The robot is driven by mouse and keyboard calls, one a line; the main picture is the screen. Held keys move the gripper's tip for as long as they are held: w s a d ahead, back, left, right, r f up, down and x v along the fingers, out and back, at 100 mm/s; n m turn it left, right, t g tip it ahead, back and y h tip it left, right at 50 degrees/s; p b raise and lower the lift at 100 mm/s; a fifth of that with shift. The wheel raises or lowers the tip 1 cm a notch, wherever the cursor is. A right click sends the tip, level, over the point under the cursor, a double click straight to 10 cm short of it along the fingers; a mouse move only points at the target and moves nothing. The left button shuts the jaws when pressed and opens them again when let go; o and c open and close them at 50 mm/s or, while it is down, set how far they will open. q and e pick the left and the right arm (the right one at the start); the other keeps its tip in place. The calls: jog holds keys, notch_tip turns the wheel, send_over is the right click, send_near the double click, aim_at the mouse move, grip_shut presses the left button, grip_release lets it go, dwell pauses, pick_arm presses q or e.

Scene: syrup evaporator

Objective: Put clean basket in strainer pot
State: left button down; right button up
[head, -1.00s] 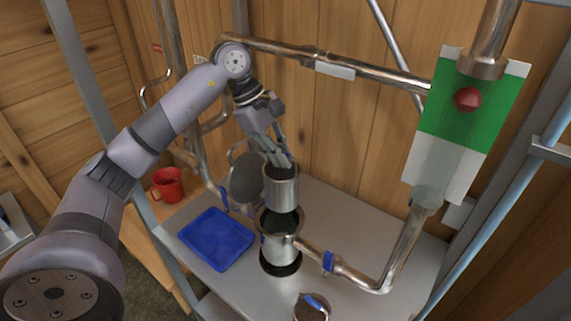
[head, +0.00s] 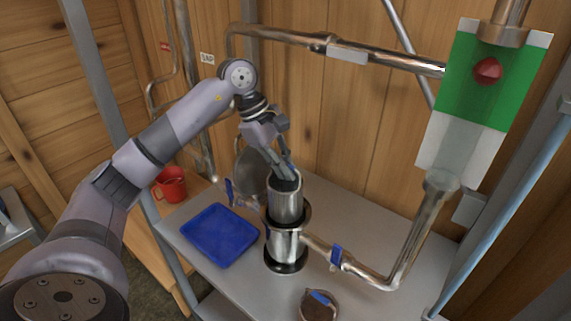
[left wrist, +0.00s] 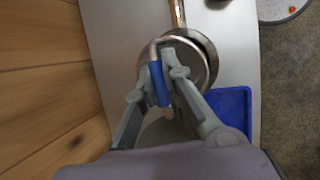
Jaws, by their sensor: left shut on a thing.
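The clean basket (head: 286,200) is a shiny metal cylinder, upright in the head view. My left gripper (head: 285,173) is above it, its fingers reaching down to the basket's top. In the left wrist view, my left gripper (left wrist: 162,82) is shut on a blue-sleeved handle (left wrist: 158,84). The strainer pot (head: 284,247) is a metal cylinder with a wide rim and dark base, standing on the table. The basket's lower end appears inside the pot's rim; how deep it sits is hidden. My right gripper is not in view.
A blue tray (head: 220,235) lies left of the pot. A grey round lid (head: 250,168) stands behind it. A pipe with a blue valve handle (head: 336,254) runs right. A round brown-topped container (head: 318,306) is in front. A red mug (head: 171,185) stands at left.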

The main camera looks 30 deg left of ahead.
aim_at(285, 181)
pick_arm(q)
notch_tip(285, 181, down, 3)
jog(key=shift+w+r+b, duration=0.1)
jog(key=shift+r+b, duration=0.05)
jog(key=shift+b, duration=0.7)
jog(key=shift+f+b, duration=0.85)
jog(key=shift+f, duration=0.1)
notch_tip(285, 181, down, 3)
jog(key=shift+r+b, duration=0.15)
jog(key=shift+b, duration=1)
jog(key=shift+f+b, duration=2.35)
jog(key=shift+f, duration=0.45)
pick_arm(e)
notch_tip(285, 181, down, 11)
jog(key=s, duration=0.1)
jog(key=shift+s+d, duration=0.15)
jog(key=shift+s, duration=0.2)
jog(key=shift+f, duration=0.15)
pick_arm(q)
jog(key=shift+f+b, duration=0.2)
jog(key=shift+b, duration=0.15)
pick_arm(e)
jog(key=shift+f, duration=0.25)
